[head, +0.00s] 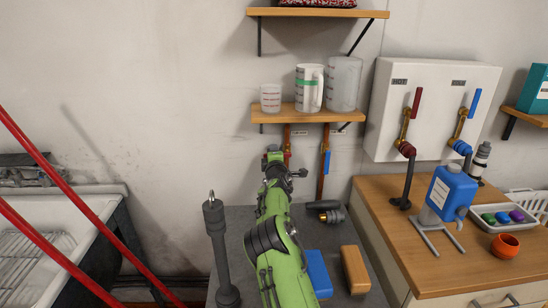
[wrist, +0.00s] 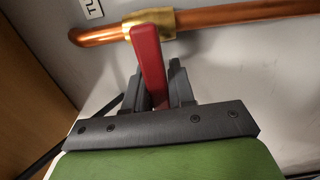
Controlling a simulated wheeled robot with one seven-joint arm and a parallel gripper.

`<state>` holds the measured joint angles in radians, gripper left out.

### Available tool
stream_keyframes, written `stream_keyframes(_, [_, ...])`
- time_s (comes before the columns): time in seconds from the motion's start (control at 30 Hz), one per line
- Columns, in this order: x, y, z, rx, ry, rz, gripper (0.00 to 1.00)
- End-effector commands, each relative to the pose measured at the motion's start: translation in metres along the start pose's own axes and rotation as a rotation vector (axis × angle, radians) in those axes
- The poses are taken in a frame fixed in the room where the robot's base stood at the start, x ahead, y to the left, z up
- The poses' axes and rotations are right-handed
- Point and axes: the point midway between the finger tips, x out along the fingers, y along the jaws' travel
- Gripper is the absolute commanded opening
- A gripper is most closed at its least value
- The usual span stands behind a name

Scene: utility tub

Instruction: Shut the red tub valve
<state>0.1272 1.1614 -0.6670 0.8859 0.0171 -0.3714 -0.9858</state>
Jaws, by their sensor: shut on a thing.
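In the wrist view the red valve lever (wrist: 149,60) rises from a brass valve body (wrist: 160,20) on a copper pipe (wrist: 225,15). The lever appears to lie across the pipe's line. My gripper (wrist: 160,92) has its dark fingers on both sides of the lever's lower part and is shut on it. In the head view my gripper (head: 275,155) is at the left copper pipe below the lower shelf, and my green arm hides most of the red valve there.
A blue-handled valve (head: 326,164) is on the pipe just right. The lower shelf (head: 300,113) with cups is close above. A white box (head: 430,95) carries another red lever (head: 416,102) and a blue one (head: 474,103). A dark post (head: 217,250) stands left of my arm.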

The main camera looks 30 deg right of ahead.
Motion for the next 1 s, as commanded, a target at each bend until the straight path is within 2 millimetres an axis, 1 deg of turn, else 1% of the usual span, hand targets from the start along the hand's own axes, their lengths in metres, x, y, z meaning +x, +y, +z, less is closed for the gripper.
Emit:
stream_keyframes(0.2, [0.0, 0.0007, 0.0011, 0.038, -0.002, -0.003, 0.0])
stream_keyframes(0.6, [0.0, 0.0014, 0.0009, 0.044, -0.002, -0.002, 0.0])
stream_keyframes(0.63, [0.0, 0.0014, 0.0009, 0.044, -0.002, -0.002, 0.27])
stream_keyframes(0.73, [0.0, 0.0015, 0.0008, 0.043, -0.001, -0.002, 0.42])
stream_keyframes(0.77, [0.0, 0.0015, 0.0008, 0.042, -0.001, -0.001, 0.45])
stream_keyframes(1.0, [-0.0002, 0.0017, 0.0004, 0.041, -0.001, -0.001, 0.45])
